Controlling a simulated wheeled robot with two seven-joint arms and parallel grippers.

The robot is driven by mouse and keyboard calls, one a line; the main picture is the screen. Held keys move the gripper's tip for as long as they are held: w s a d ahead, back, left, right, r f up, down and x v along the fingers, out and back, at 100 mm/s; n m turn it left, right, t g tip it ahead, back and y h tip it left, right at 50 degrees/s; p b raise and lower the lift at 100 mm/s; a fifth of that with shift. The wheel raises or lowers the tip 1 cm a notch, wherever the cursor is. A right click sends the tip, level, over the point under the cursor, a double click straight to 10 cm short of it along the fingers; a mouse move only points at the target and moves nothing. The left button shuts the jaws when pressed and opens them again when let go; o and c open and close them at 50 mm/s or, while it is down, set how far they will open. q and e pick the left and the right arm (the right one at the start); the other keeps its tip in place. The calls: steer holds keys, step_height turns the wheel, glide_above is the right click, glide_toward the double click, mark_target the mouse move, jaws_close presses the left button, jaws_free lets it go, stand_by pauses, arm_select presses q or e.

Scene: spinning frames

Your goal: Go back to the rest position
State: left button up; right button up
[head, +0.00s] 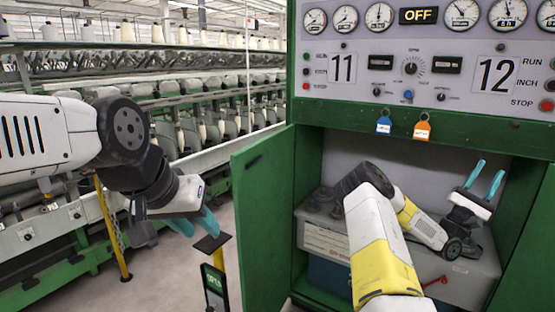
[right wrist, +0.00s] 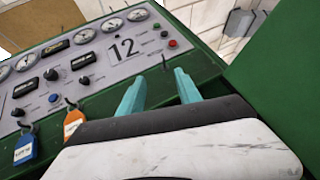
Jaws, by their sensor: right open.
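My right gripper (head: 487,178) is inside the open green cabinet in the head view, its two teal fingers pointing up, apart and empty. In the right wrist view the fingers (right wrist: 162,90) are spread in front of the control panel (right wrist: 95,55), with nothing between them. My left gripper (head: 197,223) hangs outside the cabinet, left of its open door, fingers pointing down and apart. I see nothing held in it; it shows near the dark top of a stand.
The green cabinet door (head: 263,215) stands open between my arms. A grey box (head: 335,235) lies inside the cabinet. Blue (head: 383,125) and orange (head: 422,130) tags hang above the opening. A spinning machine (head: 200,100) runs along the left, with a yellow post (head: 112,230) before it.

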steer(key=s+d+r+m+g, duration=0.25)
steer(key=s+m+g, duration=0.95)
steer(key=g, duration=0.6)
steer(key=s+a+f+m+g+y, duration=0.3)
steer(key=s+a+f+m+y, duration=0.55)
steer(key=s+y, duration=0.4)
steer(key=w+a+f+n+t+y, duration=0.15)
steer(key=a+t+y, duration=0.55)
steer(key=a, duration=1)
steer(key=s+a+r+n+t+y, duration=0.1)
steer(key=a+r+t+y, duration=0.2)
steer(key=a, duration=0.9)
steer(key=s+a+r+n+t+y, duration=0.1)
steer(key=a+r+t+y, duration=0.3)
steer(key=a, duration=0.8)
step_height(320, 180, up, 2)
steer(key=shift+n+y, duration=0.3)
steer(key=shift+y, duration=0.25)
